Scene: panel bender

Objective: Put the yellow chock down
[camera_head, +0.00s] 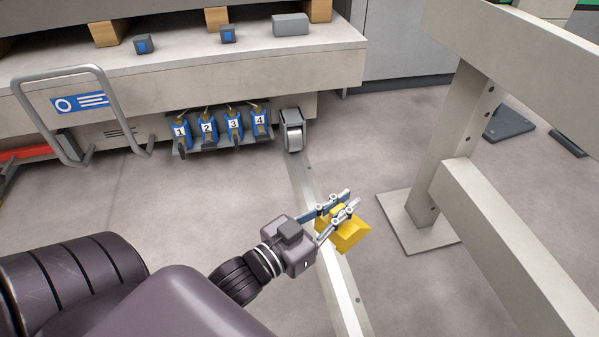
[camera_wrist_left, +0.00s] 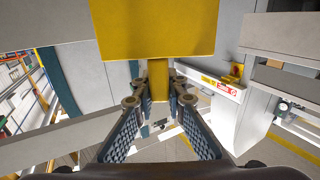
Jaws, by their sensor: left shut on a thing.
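The yellow chock (camera_head: 345,236) is in my left gripper (camera_head: 338,208), in the middle of the head view. The fingers are closed on a narrow part of it. In the left wrist view the chock (camera_wrist_left: 155,30) fills the upper middle, and its narrow yellow stem runs down between the two fingertips (camera_wrist_left: 158,92). In the head view the chock appears over the floor beside the metal floor rail (camera_head: 340,280). I cannot tell how high above the floor it is. My right gripper is in neither view.
A beige post on a base plate (camera_head: 420,226) and its beams stand at the right. The machine bench (camera_head: 190,75) is at the back, with several numbered blue pedals (camera_head: 207,127) and a grey roller unit (camera_head: 292,130) below. A tubular handle (camera_head: 68,117) is at the left. Floor around the rail is clear.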

